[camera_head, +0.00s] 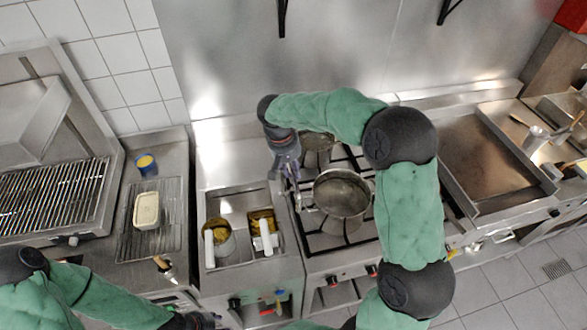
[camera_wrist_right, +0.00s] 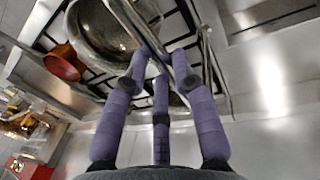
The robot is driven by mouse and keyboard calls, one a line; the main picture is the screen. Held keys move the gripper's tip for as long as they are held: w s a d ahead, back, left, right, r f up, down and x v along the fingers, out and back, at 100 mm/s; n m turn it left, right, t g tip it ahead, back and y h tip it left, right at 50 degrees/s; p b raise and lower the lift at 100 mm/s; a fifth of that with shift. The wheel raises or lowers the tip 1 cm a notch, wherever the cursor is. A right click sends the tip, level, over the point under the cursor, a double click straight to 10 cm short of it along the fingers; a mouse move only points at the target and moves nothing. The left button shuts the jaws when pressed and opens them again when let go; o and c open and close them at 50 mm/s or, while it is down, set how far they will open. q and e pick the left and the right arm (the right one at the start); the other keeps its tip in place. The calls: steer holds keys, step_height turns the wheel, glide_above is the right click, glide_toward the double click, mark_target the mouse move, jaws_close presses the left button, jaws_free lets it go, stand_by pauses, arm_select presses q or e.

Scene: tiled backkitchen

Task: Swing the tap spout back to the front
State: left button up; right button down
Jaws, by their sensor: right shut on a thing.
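My right gripper (camera_head: 290,182) reaches down at the back left of the stove, beside the fryer. In the right wrist view its purple fingers (camera_wrist_right: 160,72) are closed around a shiny metal tube, the tap spout (camera_wrist_right: 137,24). The spout slants up and left over a steel pot (camera_wrist_right: 100,35). In the head view the gripper and arm mostly hide the spout. My left gripper (camera_head: 197,321) is at the bottom edge, partly cut off, and its jaws cannot be made out.
The steel pot (camera_head: 341,190) stands on the stove grate, close right of the right gripper. The fryer (camera_head: 240,268) with two baskets is to the left. A flat griddle (camera_head: 485,160) is at right.

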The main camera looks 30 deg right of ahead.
steer(key=c, duration=1)
jaws_free()
steer(key=shift+w, duration=0.1)
step_height(320, 180, up, 12)
steer(key=a, duration=0.2)
steer(key=shift+w+a+f, duration=0.15)
steer(key=shift+w, duration=0.1)
